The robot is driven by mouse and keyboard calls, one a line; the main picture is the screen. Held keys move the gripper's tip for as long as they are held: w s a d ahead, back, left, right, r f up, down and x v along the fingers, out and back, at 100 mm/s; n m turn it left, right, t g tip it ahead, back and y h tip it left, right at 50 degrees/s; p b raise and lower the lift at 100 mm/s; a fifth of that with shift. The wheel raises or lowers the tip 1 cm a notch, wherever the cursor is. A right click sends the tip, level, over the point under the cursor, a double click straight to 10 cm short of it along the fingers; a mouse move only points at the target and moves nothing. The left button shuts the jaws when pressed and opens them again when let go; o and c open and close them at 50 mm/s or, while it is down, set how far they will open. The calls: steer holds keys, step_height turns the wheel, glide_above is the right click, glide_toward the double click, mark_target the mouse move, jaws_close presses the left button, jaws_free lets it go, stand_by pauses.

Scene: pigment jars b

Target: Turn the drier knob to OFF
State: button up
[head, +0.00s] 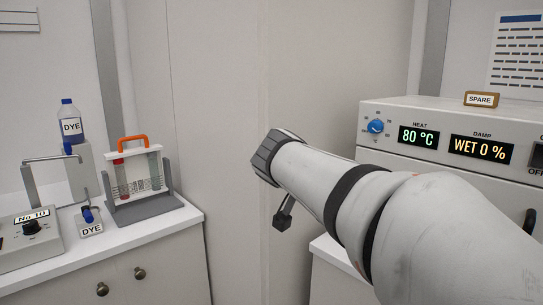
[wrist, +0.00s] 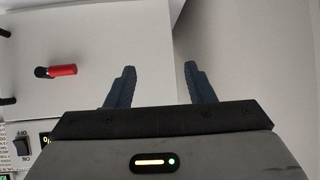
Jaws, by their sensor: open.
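The drier (head: 450,118) is a white cabinet at the right in the head view. Its blue HEAT knob (head: 376,126) sits at the left of its front panel, with small marks around it too small to read. Beside it the heat display (head: 418,136) reads 80 °C and the damp display (head: 481,148) reads WET 0 %. My arm reaches across in front of the drier's lower front, its end left of the knob and apart from it. In the wrist view my gripper (wrist: 160,75) is open and empty. The knob does not show there.
A SPARE sign (head: 480,99) stands on the drier. A dark OFF switch (head: 537,158) is cut by the right edge. A left counter holds a vial rack (head: 142,205), a DYE bottle (head: 70,124) and a No 10 device (head: 25,240). The wrist view shows a red handle (wrist: 62,71).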

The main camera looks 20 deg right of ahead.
steer(key=w+d+r+m+h+b, duration=0.3)
steer(key=d+r+m+h+b, duration=0.1)
steer(key=m, duration=0.1)
steer(key=m+t+h+b, duration=0.1)
steer(key=m+h+b, duration=0.2)
steer(key=m, duration=0.2)
glide_toward(372, 128)
steer(key=d, duration=0.1)
steer(key=p+x, duration=0.1)
steer(key=x, duration=0.6)
steer(key=shift+w+d, duration=0.15)
steer(key=shift+w, duration=0.05)
steer(key=c, duration=1)
